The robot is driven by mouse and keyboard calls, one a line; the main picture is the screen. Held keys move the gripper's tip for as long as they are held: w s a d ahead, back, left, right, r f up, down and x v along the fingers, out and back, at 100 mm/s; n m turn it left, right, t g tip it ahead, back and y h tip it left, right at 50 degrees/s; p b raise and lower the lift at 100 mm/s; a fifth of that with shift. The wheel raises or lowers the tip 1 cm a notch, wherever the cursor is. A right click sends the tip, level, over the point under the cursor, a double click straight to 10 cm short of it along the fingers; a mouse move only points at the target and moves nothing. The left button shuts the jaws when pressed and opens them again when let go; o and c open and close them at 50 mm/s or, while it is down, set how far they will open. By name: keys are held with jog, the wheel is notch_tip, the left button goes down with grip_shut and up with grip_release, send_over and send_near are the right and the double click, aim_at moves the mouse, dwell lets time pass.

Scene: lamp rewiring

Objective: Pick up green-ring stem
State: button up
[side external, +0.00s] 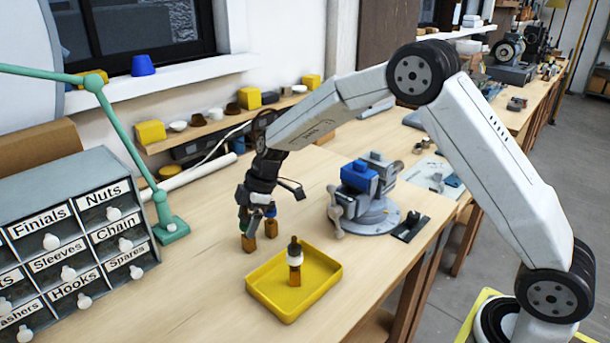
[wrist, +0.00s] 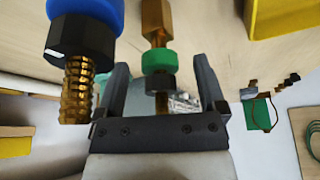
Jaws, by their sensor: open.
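The green-ring stem (wrist: 160,62) shows in the wrist view as a brass piece with a green ring and a dark nut. It lies between the two fingers of my gripper (wrist: 161,82), with a gap visible on each side. My gripper is open. In the side view, my gripper (side external: 258,208) is low over the bench, just behind the yellow tray. The green-ring stem's brass base (side external: 249,243) shows below it, its upper part mostly hidden by the gripper.
A blue-ring stem (wrist: 82,45) is close beside my gripper. A yellow tray (side external: 328,268) in front holds another upright brass stem (side external: 295,266). A vise (side external: 365,200) stands to the right, a green lamp base (side external: 171,230) and labelled drawers (side external: 75,245) to the left.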

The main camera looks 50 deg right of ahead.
grip_shut()
jog(key=shift+r, duration=0.1)
dwell(1.2)
